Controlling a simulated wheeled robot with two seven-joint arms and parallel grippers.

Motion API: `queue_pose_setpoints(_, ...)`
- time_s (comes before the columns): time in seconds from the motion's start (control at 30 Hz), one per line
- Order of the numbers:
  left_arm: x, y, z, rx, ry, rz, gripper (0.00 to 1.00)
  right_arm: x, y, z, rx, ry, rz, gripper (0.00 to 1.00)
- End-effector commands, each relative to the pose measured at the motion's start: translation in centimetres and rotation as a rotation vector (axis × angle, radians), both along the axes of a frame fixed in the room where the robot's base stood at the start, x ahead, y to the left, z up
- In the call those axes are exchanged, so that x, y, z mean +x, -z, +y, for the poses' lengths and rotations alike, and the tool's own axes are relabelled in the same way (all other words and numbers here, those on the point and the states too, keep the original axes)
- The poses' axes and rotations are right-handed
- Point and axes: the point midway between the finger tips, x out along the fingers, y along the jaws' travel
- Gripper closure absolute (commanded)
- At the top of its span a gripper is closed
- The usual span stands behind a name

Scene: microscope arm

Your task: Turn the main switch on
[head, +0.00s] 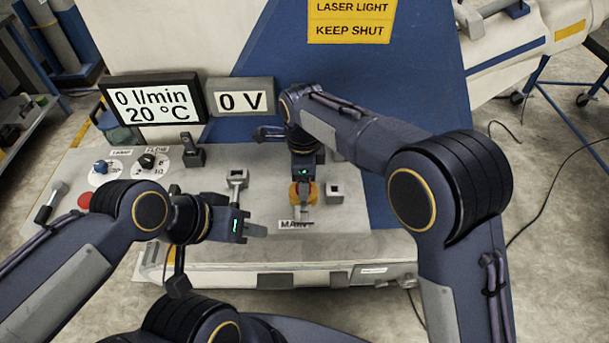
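The main switch (293,193) is a yellow round piece on the grey console, just above the label reading "MAIN" (291,225). My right gripper (304,212) reaches down in front of it and covers most of it, so the knob and its position are hidden. I cannot tell whether its fingers touch or hold the switch. My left gripper (257,230) is to the left of the label, over the console's front part. Its fingers point right and look empty, but their opening cannot be made out.
Displays read "0 l/min 20 °C" (153,105) and "0 V" (241,102). A blue lamp knob (101,167), a black flow knob (147,161), a red button (84,201) and a metal lever (237,180) are on the console. A square socket (334,192) is right of the switch.

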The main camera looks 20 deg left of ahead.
Motion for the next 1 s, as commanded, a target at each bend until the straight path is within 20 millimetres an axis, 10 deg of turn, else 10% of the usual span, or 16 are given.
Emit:
queue_pose_setpoints(0.2,0.0,0.0,0.0,0.000,0.000,0.000,0.64,0.1,-0.1,0.0,0.003,0.005,-0.002,0.15)
queue_pose_setpoints(0.53,0.0,0.1,0.0,0.000,0.000,0.000,0.64,0.1,-0.5,0.0,0.003,0.003,-0.002,0.15)
queue_pose_setpoints(1.0,0.0,0.6,0.0,0.000,0.000,0.000,0.64,0.1,-7.4,0.0,0.004,0.003,-0.002,0.15)
